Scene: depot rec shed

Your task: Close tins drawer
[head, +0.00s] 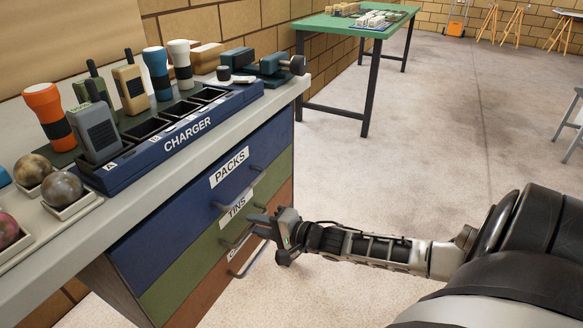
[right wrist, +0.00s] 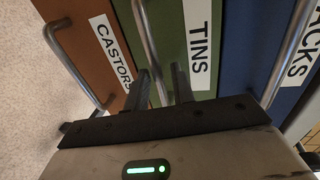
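The green tins drawer (head: 205,250), labelled TINS, is the middle one of the front. Its face looks about level with the blue drawer above. The drawer also shows in the right wrist view (right wrist: 165,15). My right gripper (head: 256,224) is at the right end of the tins handle (head: 238,238). In the right wrist view the handle (right wrist: 146,38) runs down between the two dark fingers of my right gripper (right wrist: 163,85), which stand a small gap apart. Whether they press on it is unclear. My left gripper is out of view.
The blue packs drawer (head: 205,185) is above and the orange castors drawer (head: 215,295) below, each with a bar handle. The bench top holds a charger rack (head: 160,150) with radios and torches. A green table (head: 335,25) stands behind.

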